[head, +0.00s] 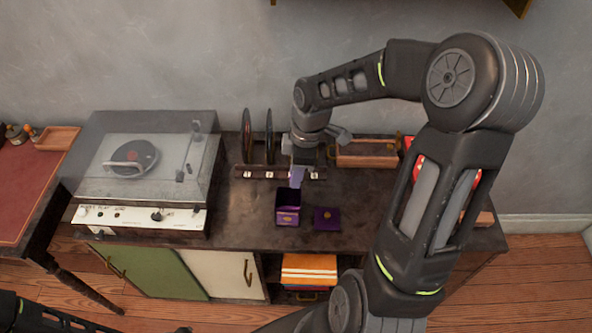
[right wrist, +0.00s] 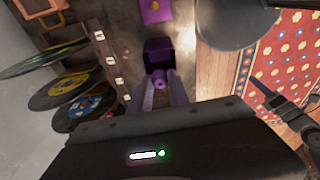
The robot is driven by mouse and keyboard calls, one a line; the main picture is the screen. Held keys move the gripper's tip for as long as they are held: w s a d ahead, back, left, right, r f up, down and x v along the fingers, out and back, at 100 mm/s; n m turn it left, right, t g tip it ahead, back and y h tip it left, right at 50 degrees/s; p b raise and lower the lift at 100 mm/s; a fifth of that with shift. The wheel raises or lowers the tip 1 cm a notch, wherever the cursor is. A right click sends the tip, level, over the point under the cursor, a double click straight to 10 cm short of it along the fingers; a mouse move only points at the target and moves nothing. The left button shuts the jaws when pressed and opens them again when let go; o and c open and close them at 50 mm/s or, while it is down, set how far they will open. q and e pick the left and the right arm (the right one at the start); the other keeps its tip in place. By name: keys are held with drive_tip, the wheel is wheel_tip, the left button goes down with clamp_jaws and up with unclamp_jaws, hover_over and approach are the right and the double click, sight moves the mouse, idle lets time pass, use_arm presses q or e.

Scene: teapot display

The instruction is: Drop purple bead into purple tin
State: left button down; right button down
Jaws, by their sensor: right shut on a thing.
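The purple tin (head: 288,216) stands open on the dark cabinet top, its inside dark. Its purple lid (head: 327,224) with a gold knob lies beside it on the right. My right gripper (head: 298,182) points down above the back of the tin. In the right wrist view, its fingers (right wrist: 161,88) are shut on the small purple bead (right wrist: 160,83), with the tin (right wrist: 158,47) just beyond the fingertips. The lid (right wrist: 155,11) shows at the top there. My left arm shows only in part at the lower left of the head view; its jaws cannot be made out.
A record player (head: 150,165) with a clear cover fills the left of the cabinet. Upright records (head: 247,137) stand in a wooden rack (head: 258,173) behind the tin. A wooden box (head: 366,155) stands at the back right. Bare cabinet top lies left of the tin.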

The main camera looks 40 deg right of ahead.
drive_tip(key=shift+f+b, duration=0.6)
drive_tip(key=shift+f, duration=0.55)
drive_tip(key=c, duration=1.1)
unclamp_jaws()
drive_tip(key=shift+c, duration=0.2)
drive_tip(key=shift+r, duration=0.15)
wheel_tip(320, 180, up, 8)
drive_tip(key=shift+s+d+f+b, duration=0.25)
drive_tip(key=shift+s+d+b, duration=0.1)
drive_tip(key=shift+d, duration=0.1)
